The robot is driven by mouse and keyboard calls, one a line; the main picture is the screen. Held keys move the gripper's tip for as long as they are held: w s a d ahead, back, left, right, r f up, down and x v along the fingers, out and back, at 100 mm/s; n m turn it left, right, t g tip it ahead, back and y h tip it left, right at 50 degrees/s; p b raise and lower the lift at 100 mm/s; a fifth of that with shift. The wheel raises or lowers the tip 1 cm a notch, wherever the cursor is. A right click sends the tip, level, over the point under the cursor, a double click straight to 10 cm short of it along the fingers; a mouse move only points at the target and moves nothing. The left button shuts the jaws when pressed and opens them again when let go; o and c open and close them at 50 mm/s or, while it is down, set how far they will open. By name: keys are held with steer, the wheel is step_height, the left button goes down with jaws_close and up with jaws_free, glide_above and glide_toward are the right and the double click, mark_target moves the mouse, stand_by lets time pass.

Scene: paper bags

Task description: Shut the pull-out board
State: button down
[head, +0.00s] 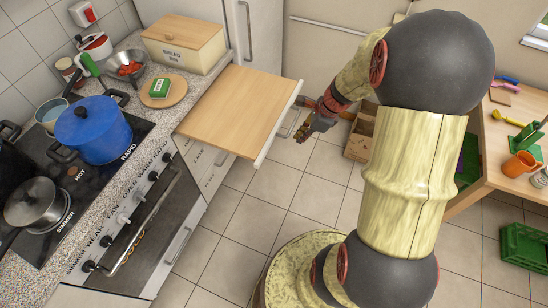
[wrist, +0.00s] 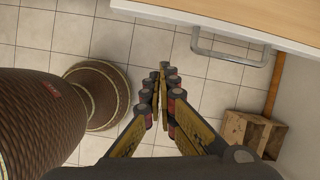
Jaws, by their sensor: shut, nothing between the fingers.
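The pull-out board (head: 238,112) is a light wooden panel with a white front edge, drawn well out from the counter over the floor. In the wrist view the board (wrist: 240,12) crosses the top right, with its grey bar handle (wrist: 232,58) below the white edge. My gripper (head: 302,134) is just beyond the board's front edge, close to the handle side. In the wrist view my gripper (wrist: 163,72) has its fingers together with nothing between them. It looks apart from the handle.
A wooden crate (head: 360,135) stands on the floor. A desk (head: 515,145) is at the right. Tiled floor lies clear before the board.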

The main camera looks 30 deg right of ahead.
mark_target(202, 117)
steer(key=w+a+f+m+b, duration=0.2)
steer(key=w+a+f+b, duration=0.2)
steer(key=w+f, duration=0.3)
steer(key=shift+a+f+m+b, duration=0.15)
steer(key=shift+f+m+b, duration=0.25)
steer(key=shift+f, duration=0.65)
steer(key=w+a+p, duration=0.6)
steer(key=w+a, duration=0.1)
steer(key=w, duration=0.2)
steer(key=w+a+p, duration=0.6)
steer(key=w+a, duration=0.1)
steer(key=w, duration=0.2)
steer(key=w+a+p, duration=0.7)
steer(key=w, duration=0.2)
steer(key=shift+s, duration=0.1)
